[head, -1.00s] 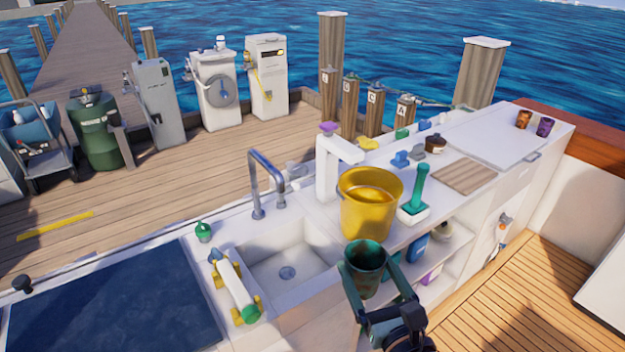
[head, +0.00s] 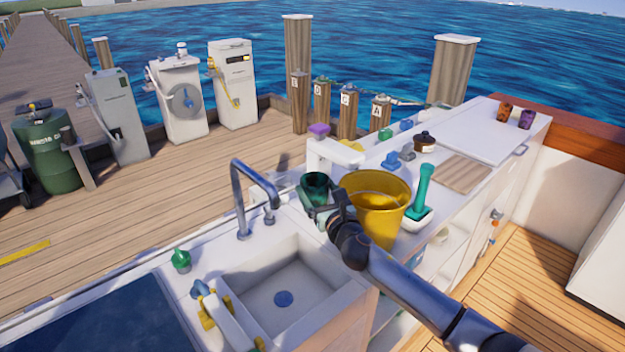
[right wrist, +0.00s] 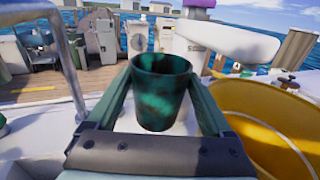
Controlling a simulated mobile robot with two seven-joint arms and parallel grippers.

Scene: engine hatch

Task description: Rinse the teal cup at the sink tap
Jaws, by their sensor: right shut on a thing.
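The teal cup (head: 314,187) is upright and held in my right gripper (head: 318,200), which is shut around it. The cup is dark green with blotches and also shows between the fingers in the right wrist view (right wrist: 160,92). In the head view it is right of the grey curved tap (head: 254,190) and left of the yellow bucket. The sink (head: 268,305) is a white basin with a round drain, in front of the tap and lower left of the cup. The inside of the cup's bottom is hidden. My left gripper is not in view.
A yellow bucket (head: 375,215) stands close to the right of my gripper. Behind it is a white post with an arm (head: 335,153). A green-handled brush (head: 421,190) stands to the right. A green-capped bottle (head: 181,260) is left of the sink. The basin is empty.

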